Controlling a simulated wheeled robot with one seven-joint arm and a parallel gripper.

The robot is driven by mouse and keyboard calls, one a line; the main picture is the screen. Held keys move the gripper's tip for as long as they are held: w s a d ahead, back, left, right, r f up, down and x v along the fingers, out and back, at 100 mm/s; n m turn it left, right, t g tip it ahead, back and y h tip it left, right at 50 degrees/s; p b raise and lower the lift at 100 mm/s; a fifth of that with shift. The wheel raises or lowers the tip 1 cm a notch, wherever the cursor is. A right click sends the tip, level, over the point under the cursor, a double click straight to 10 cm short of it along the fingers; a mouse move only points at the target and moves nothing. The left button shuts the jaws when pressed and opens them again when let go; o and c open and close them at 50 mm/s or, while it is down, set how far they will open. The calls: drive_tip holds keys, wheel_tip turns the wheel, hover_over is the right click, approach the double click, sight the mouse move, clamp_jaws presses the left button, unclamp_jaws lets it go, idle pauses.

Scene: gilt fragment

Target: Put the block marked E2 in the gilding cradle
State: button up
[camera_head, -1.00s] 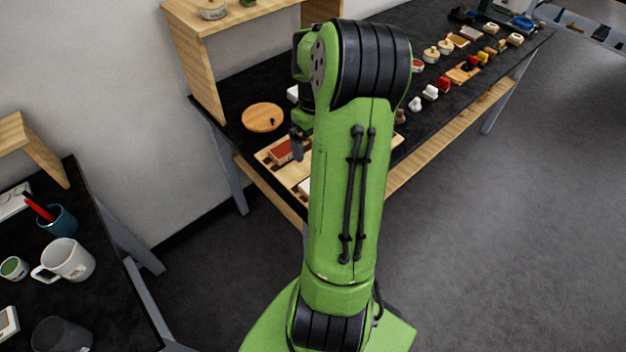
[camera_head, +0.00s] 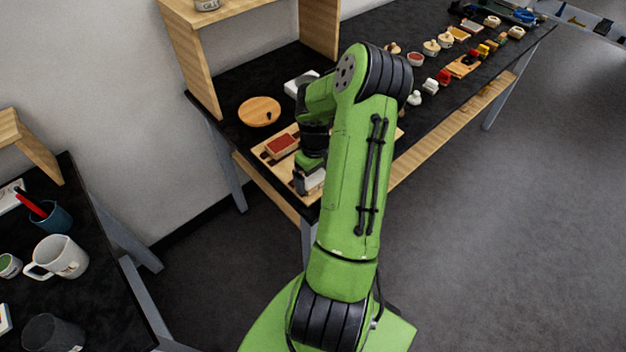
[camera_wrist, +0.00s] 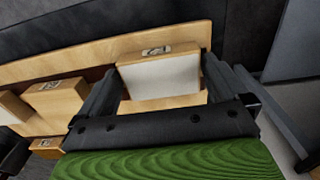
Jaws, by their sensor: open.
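My gripper (camera_head: 309,182) is low over the near end of a light wooden tray (camera_head: 262,153) on the black table. In the wrist view my gripper (camera_wrist: 160,66) is open. Its dark fingers stand on either side of a wooden block with a white face (camera_wrist: 165,78); whether they touch it I cannot tell. A small tag on the block's far edge is too blurred to read, so I cannot tell if it is E2. A block with a red top (camera_head: 282,146) lies in the tray, left of my gripper. I cannot single out the gilding cradle.
A round wooden disc (camera_head: 259,111) with a dark knob and a white object (camera_head: 299,83) lie behind the tray. A wooden shelf (camera_head: 203,62) stands at the back left. Several small items line the table's far right. A mug (camera_head: 57,257) stands on another table.

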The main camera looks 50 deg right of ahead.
sight(314, 179)
drive_tip(key=shift+r, duration=0.1)
drive_tip(key=c, duration=0.8)
wheel_tip(314, 179, up, 10)
drive_tip(key=shift+p, duration=0.7)
drive_tip(key=shift+c, duration=0.2)
drive_tip(key=w+a+f+n, duration=0.1)
drive_tip(key=w+a+f, duration=0.5)
drive_tip(key=w+a, duration=0.5)
drive_tip(key=w+a+f, duration=0.1)
drive_tip(key=a+f, duration=0.2)
drive_tip(key=a, duration=0.6)
drive_tip(key=w+a+f+n, duration=0.1)
drive_tip(key=a+f, duration=0.2)
drive_tip(key=a, duration=0.7)
drive_tip(key=shift+w+a+f, duration=0.3)
drive_tip(key=shift+f, duration=0.1)
